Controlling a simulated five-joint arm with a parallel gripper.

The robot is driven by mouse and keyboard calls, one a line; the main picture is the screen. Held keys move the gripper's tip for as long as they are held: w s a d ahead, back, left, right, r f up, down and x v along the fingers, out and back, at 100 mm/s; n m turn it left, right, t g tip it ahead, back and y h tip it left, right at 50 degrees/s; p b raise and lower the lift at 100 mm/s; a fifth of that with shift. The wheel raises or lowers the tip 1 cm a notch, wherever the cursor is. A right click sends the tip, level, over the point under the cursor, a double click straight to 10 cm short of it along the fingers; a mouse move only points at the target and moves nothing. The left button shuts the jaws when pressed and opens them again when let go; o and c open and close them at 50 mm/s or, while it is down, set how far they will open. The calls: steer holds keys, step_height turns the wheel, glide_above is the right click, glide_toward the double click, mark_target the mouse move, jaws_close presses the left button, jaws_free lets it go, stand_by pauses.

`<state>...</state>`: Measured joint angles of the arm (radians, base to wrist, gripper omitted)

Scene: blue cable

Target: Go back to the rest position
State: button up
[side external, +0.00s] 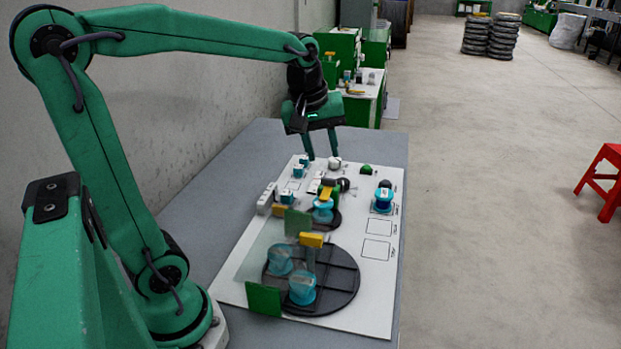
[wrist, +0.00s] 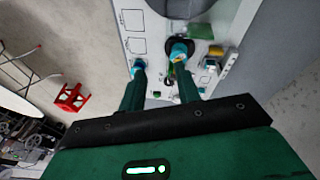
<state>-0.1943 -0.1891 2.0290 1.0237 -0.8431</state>
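My gripper (side external: 324,157) hangs above the far end of the white board (side external: 372,300), fingers pointing down and spread apart. In the wrist view the two green fingers of my gripper (wrist: 160,70) stand apart, with nothing seen held between them. My arm is stretched out from its base at the left over the table. A blue spool-like piece (side external: 383,201) stands on the board's right side. Another blue spool-like piece (side external: 323,212) sits on a small dark disc near the middle. Whether either is the blue cable is too small to tell.
A large dark disc (side external: 340,280) with blue-tinted cups lies at the board's near end, beside a green block (side external: 264,299). The grey table (side external: 220,205) is clear left of the board. A wall runs along the left. A red stool (side external: 603,180) stands far right.

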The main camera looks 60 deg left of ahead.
steer(key=s+d+f+m+t, duration=0.2)
steer(key=s+d+m, duration=0.5)
steer(key=s+m, duration=0.4)
steer(key=shift+s+f+m+h, duration=0.3)
steer(key=shift+s+m, duration=0.1)
steer(key=shift+s, duration=0.35)
